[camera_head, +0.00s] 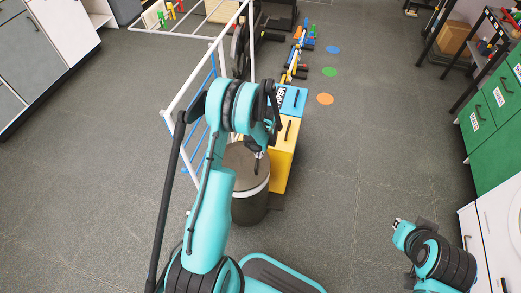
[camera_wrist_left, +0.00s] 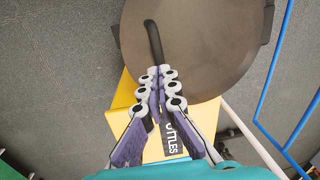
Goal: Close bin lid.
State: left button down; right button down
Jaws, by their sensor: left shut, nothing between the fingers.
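The bin (camera_head: 250,208) is a dark round drum with a pale band near its top, standing in front of my base. Its round brown lid (camera_head: 244,172) appears to lie over the top, partly hidden by my left arm. In the left wrist view the lid (camera_wrist_left: 205,45) fills the upper middle and has a curved black handle (camera_wrist_left: 153,40). My left gripper (camera_head: 259,158) is above the lid. Its fingers (camera_wrist_left: 158,72) are shut and empty, with the tips by the handle's near end in the picture; contact is unclear. My right gripper (camera_head: 397,223) is at the lower right, its fingers too small to judge.
A white and blue rail frame (camera_head: 180,105) stands at the left. Green drawers (camera_head: 490,120) line the right. Grey floor is open on both sides.

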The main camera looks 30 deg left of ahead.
aim_at(261, 165)
pick_arm(q)
jog(key=shift+f, duration=0.85)
jog(key=shift+f, duration=0.1)
jog(key=shift+d+f+y, duration=0.3)
jog(key=shift+f, duration=0.2)
jog(key=shift+d+f+y, duration=0.3)
jog(key=shift+f, duration=0.2)
jog(key=shift+a+f, duration=0.1)
jog(key=shift+f, duration=0.15)
jog(key=shift+w, duration=0.1)
jog(key=a+p+v, duration=0.1)
jog(key=p+v, duration=0.4)
jog(key=v, duration=0.9)
jog(key=shift+r+g, duration=0.15)
jog(key=shift+g, duration=0.15)
jog(key=shift+w, duration=0.1)
